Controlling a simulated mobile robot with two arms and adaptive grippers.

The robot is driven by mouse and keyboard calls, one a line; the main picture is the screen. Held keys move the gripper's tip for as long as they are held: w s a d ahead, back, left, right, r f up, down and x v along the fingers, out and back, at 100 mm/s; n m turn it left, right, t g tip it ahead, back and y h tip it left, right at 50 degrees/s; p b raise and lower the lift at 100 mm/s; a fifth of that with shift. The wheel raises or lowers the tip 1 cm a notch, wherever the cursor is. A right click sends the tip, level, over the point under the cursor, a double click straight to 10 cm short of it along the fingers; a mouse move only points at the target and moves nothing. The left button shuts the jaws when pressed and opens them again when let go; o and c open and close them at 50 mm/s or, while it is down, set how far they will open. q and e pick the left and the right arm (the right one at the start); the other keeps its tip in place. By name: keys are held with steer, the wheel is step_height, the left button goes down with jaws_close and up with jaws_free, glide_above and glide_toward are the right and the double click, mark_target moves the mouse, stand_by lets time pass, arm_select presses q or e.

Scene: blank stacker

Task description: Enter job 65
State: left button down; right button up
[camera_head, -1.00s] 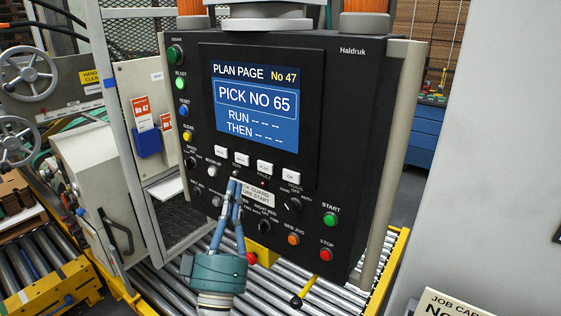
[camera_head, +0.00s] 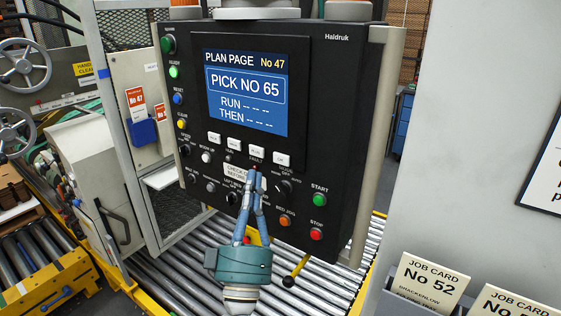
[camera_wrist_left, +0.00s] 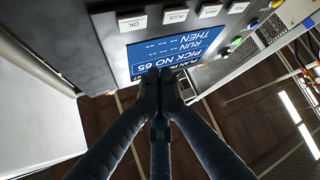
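The dark Haldruk control panel (camera_head: 330,110) fills the middle of the head view. Its blue screen (camera_head: 246,92) reads "PLAN PAGE No 47", "PICK NO 65", with dashes after RUN and THEN. A row of white buttons lies under the screen; in the left wrist view the OK button (camera_wrist_left: 133,22) and PLUS button (camera_wrist_left: 176,16) are readable. My left gripper (camera_head: 255,172) is shut and empty, fingertips together just below the third white button (camera_head: 257,151) in the head view. I cannot tell whether they touch the panel. My right gripper is not in view.
Green START (camera_head: 319,200) and red STOP (camera_head: 316,234) buttons sit lower right on the panel. Knobs lie around my fingers. Roller conveyors (camera_head: 180,275) run below. A job card No 52 (camera_head: 428,284) stands in a grey holder at right, beside another partly cut-off card.

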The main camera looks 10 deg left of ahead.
mark_target(282, 159)
arm_select(q)
steer(key=w+d, duration=0.2)
steer(key=w, duration=0.3)
steer(key=shift+w+b, duration=0.4)
steer(key=shift+b, duration=0.05)
steer(key=shift+w, duration=0.1)
stand_by(1.0)
steer(key=shift+w+d, duration=0.15)
steer(key=shift+w, duration=0.15)
